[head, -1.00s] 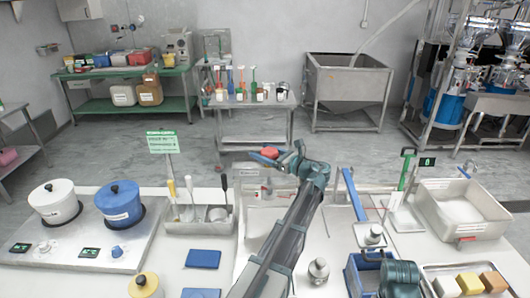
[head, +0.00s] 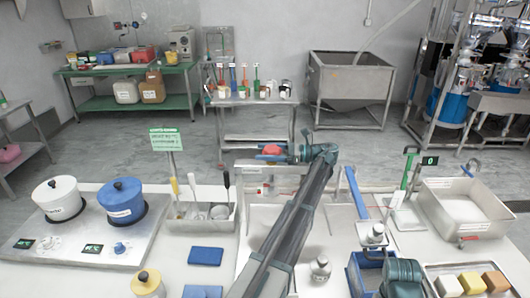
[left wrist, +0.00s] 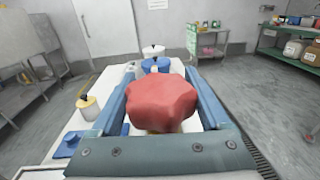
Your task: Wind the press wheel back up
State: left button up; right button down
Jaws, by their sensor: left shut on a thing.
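The red press wheel (head: 272,149) is a lobed knob near the far edge of the white counter in the head view. My left gripper (head: 272,153) is at the wheel, its blue fingers around it. In the left wrist view the wheel (left wrist: 162,102) fills the space between the two fingers, and the gripper is shut on it. The press body below the wheel is mostly hidden by my left arm and small in the picture.
A holder with utensils (head: 198,222) stands left of my arm. White (head: 58,199) and blue (head: 121,200) pots stand at the left. A metal cart (head: 250,103) is behind.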

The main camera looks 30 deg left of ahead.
dwell(0.4)
pick_arm(q)
jog(key=o, duration=1.2)
